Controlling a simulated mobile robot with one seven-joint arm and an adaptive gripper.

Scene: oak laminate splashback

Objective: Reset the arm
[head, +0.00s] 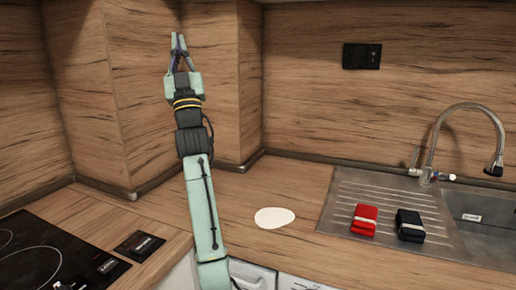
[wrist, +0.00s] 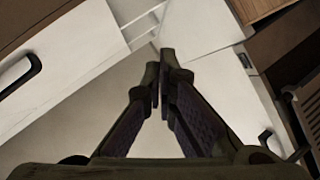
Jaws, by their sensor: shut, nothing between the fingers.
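My gripper (head: 178,41) is raised high in front of the wooden splashback corner in the head view, with its fingers pointing up. The arm rises from the bottom of the picture above the counter. In the wrist view my gripper (wrist: 162,65) has its fingertips together with nothing between them. It touches nothing that I can see.
A black hob (head: 45,255) is at lower left. A white oval (head: 275,217) lies on the counter. A red folded cloth (head: 364,219) and a black one (head: 410,225) lie on the steel drainer (head: 372,187) beside the tap (head: 436,140). White cabinets (wrist: 75,60) show in the wrist view.

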